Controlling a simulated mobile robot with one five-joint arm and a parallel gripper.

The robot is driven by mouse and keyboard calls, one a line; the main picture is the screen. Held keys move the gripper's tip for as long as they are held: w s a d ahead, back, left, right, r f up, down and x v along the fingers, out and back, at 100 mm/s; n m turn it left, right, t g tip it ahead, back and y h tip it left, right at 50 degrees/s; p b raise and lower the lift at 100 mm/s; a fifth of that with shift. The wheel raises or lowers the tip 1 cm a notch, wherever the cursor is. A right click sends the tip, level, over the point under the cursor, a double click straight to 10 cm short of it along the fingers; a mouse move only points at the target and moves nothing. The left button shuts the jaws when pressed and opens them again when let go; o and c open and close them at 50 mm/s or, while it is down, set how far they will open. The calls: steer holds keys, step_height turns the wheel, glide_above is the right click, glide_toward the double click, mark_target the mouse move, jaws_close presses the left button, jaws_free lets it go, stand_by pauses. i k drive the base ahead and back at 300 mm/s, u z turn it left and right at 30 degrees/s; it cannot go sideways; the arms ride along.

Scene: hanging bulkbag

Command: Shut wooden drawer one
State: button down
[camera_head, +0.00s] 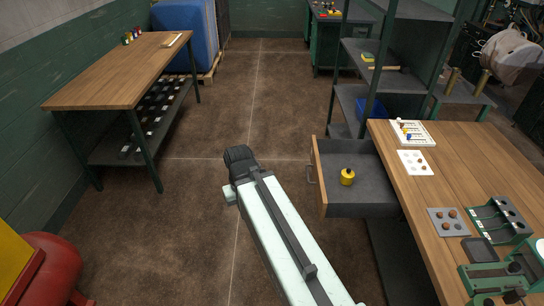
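The wooden drawer (319,180) is pulled out of the left side of the wooden workbench (475,165). It has a wooden front, a thin metal handle (309,174) on its outer face and a dark grey inside. A small yellow object with a dark top (347,177) stands in it. My gripper (239,158), dark at the end of my pale arm, is left of the drawer front and apart from the handle in the picture. Its fingers cannot be made out, so its opening is unclear.
Trays and fixtures (500,220) lie on the right workbench. A grey shelf unit (385,85) stands behind the drawer. Another wooden table (120,75) is at left, with a red tank (55,265) at lower left. The brown floor between the benches is clear.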

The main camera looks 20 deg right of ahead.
mark_target(372, 193)
steer(key=u, duration=0.45)
steer(key=i, duration=1)
steer(key=z, duration=0.05)
